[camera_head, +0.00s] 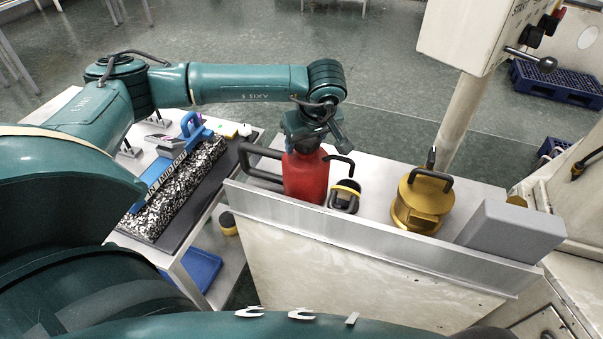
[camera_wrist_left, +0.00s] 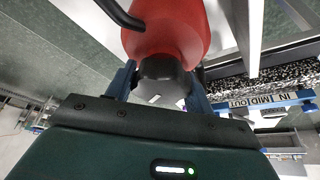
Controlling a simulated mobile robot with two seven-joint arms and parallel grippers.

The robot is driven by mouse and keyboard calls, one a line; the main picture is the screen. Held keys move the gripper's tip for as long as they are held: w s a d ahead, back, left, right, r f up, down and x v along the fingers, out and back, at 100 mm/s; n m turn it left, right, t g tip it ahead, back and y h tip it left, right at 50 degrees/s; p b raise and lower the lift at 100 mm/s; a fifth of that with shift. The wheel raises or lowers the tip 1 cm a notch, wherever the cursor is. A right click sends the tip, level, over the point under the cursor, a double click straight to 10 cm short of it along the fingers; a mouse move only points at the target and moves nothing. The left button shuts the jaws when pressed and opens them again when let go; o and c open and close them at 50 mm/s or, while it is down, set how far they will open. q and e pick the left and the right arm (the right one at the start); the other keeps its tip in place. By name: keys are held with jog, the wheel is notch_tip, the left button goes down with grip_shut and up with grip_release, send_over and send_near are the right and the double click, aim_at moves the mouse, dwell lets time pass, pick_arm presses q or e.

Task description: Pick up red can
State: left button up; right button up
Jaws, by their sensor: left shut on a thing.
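The red can (camera_head: 306,177) stands upright on the metal bench top in the head view, at the bench's left end. It has a dark cap and a black handle or spout. My left gripper (camera_head: 308,143) comes down on it from above and is shut on its top. In the left wrist view the red can (camera_wrist_left: 168,30) fills the upper middle, with its dark cap (camera_wrist_left: 163,80) between the two fingers of my left gripper (camera_wrist_left: 160,85). I cannot tell whether the can is touching the bench. My right gripper is not in view.
A black-and-yellow item (camera_head: 345,195) stands close to the can's right. A brass-coloured canister (camera_head: 421,203) and a grey block (camera_head: 512,232) are farther right. A raised metal lip (camera_head: 380,248) runs along the bench front. A side table holds a speckled bar (camera_head: 172,192).

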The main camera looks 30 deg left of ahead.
pick_arm(q)
grip_shut()
jog(key=shift+r, duration=0.2)
dwell(0.3)
